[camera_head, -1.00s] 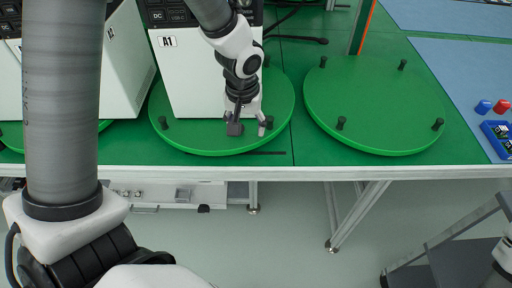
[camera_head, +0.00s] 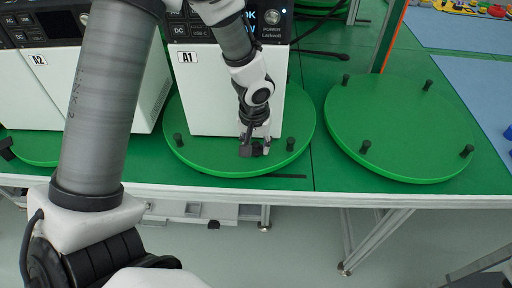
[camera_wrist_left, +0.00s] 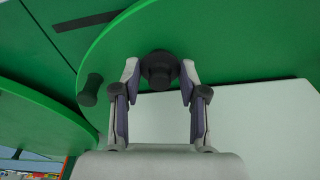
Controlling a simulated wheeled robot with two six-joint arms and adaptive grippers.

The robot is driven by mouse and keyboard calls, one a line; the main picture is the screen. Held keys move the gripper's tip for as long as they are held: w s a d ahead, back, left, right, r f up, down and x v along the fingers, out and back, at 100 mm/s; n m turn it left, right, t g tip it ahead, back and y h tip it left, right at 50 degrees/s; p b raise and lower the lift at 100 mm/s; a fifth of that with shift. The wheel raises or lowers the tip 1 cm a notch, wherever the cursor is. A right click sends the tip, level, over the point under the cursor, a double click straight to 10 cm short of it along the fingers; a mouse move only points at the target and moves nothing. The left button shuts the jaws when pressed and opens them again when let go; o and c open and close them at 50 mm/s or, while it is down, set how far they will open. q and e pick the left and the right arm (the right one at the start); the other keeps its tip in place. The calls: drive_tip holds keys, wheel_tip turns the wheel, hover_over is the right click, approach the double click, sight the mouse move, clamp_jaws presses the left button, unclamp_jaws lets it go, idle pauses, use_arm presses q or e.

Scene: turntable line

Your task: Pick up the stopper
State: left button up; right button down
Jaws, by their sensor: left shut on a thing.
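My left gripper (camera_head: 256,149) is at the front of the middle green turntable (camera_head: 230,168), below the white A1 device. Its fingers are closed on a black stopper (camera_head: 256,150). In the left wrist view the stopper (camera_wrist_left: 158,70) sits between the two fingertips (camera_wrist_left: 158,82), its round dark end showing. I cannot tell whether it is clear of the disc. Other black stoppers stand at the left (camera_head: 178,140) and right (camera_head: 290,144) of the same turntable. My right gripper is not in view.
The white A1 device (camera_head: 215,95) stands close behind the gripper. A second green turntable (camera_head: 400,130) with several black stoppers is at the right, its middle empty. The white table edge (camera_head: 330,200) runs along the front. A white A2 device (camera_head: 55,95) is at the left.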

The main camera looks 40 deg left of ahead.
use_arm(q)
drive_tip(key=shift+r, duration=0.1)
drive_tip(key=shift+r, duration=0.3)
wheel_tip(320, 180, up, 27)
drive_tip(key=p, duration=0.3)
drive_tip(key=shift+p, duration=0.35)
